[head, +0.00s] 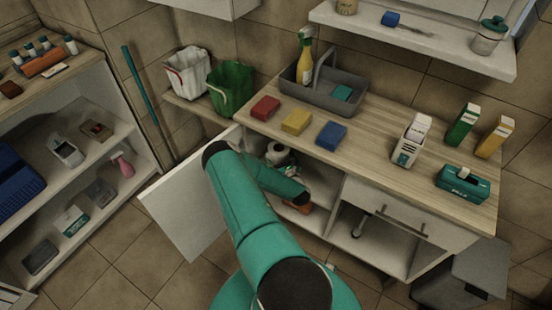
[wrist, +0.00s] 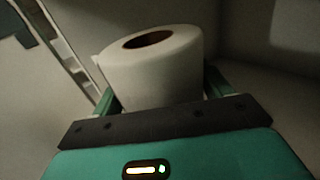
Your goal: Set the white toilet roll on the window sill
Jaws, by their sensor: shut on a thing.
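The white toilet roll (wrist: 150,70) fills the middle of the wrist view, upright with its brown core hole facing up. My gripper (wrist: 160,92) has one green finger on each side of it and is shut on it. In the head view the roll (head: 277,153) shows inside the open cabinet under the counter, partly hidden by my arm. My fingers are not clear there. The window sill (head: 410,44) is the white ledge high on the wall at the upper right.
The open cabinet door (head: 190,205) stands left of my arm. The counter (head: 375,155) above holds a grey caddy (head: 330,100), coloured blocks and several boxes.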

